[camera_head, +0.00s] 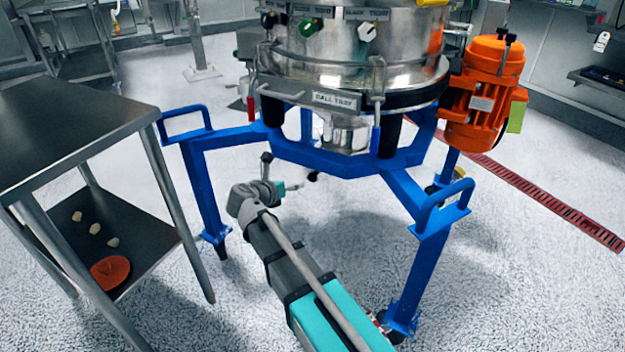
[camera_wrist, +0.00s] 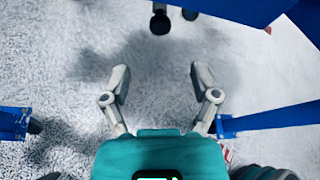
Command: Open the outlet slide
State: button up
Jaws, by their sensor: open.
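The silver sifter (camera_head: 350,45) stands on a blue frame, with a metal outlet (camera_head: 347,133) below its body. A small dark knob (camera_head: 312,176) shows below the frame, near the outlet. In the wrist view, a black knob on a short stem (camera_wrist: 159,20) hangs at the top centre, with another dark end beside it. I cannot tell which part is the outlet slide. My gripper (camera_wrist: 158,70) is open and empty, its fingers apart on both sides below the knob and not touching it. In the head view my gripper (camera_head: 295,187) is small, under the frame.
The blue frame (camera_head: 205,185) has legs on both sides of my arm, and its bars cross the top right of the wrist view. An orange motor (camera_head: 487,90) hangs at the right. A steel table (camera_head: 70,125) stands at the left. The floor under the sifter is clear.

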aim_at(311, 177)
jog(key=b+x, duration=0.3)
jog(key=x, duration=0.8)
jog(key=shift+f+b, duration=0.1)
jog(key=shift+b, duration=0.25)
grip_shut()
